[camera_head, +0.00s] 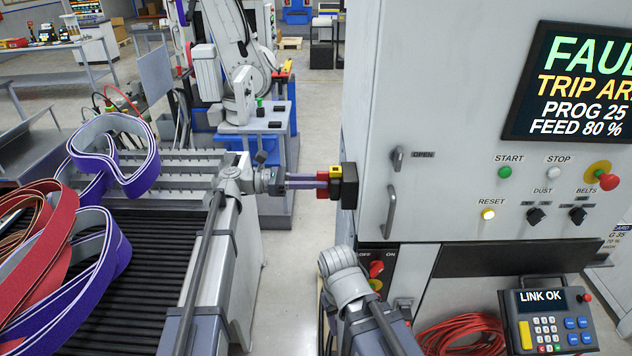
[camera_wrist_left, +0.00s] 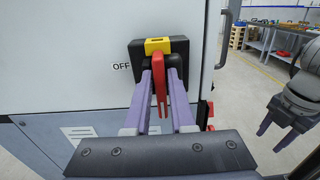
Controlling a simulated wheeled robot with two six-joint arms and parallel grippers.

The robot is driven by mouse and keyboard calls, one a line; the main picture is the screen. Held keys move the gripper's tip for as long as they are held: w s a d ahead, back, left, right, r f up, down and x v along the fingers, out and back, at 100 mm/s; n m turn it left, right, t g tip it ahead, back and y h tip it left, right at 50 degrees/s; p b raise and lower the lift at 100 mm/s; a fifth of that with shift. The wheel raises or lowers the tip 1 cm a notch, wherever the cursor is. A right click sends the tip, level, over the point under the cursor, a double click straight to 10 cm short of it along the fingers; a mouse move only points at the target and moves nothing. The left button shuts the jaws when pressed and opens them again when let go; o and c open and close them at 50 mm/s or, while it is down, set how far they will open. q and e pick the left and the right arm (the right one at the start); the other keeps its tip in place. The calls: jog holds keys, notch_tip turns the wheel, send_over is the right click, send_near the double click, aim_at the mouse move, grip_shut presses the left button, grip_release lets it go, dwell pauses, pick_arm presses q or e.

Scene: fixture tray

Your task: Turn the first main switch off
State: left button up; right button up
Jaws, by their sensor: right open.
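The main switch is a black box with a yellow plate (camera_wrist_left: 158,45) and a red handle (camera_wrist_left: 161,75) on the cabinet's side wall. The handle points downward in the left wrist view, and the word OFF stands left of the box. In the head view the black box (camera_head: 349,186) shows edge-on. My left gripper (camera_head: 322,184) has its purple fingers on either side of the red handle, close against it. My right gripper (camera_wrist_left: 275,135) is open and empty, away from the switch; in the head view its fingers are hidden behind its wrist.
A second red switch (camera_head: 376,268) with OFF and ON labels is on the cabinet's lower front, close to my right wrist. The cabinet front carries a door handle (camera_head: 390,212), buttons and a screen (camera_head: 580,85) reading FAULT-like text. A roller conveyor (camera_head: 120,260) with belts lies left.

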pick_arm(q)
grip_shut()
jog(key=shift+m, duration=0.3)
jog(key=shift+s+f+m+b, duration=0.2)
jog(key=shift+f+m, duration=0.05)
jog(key=shift+m, duration=2.6)
jog(key=shift+s+f+m+b, duration=0.2)
jog(key=shift+s+m+b, duration=0.05)
jog(key=shift+m, duration=2.65)
jog(key=shift+s+f+m+b, duration=0.2)
jog(key=shift+f+m, duration=0.05)
jog(key=shift+m, duration=2.6)
jog(key=shift+o, duration=2.2)
grip_release()
jog(key=a, duration=0.8)
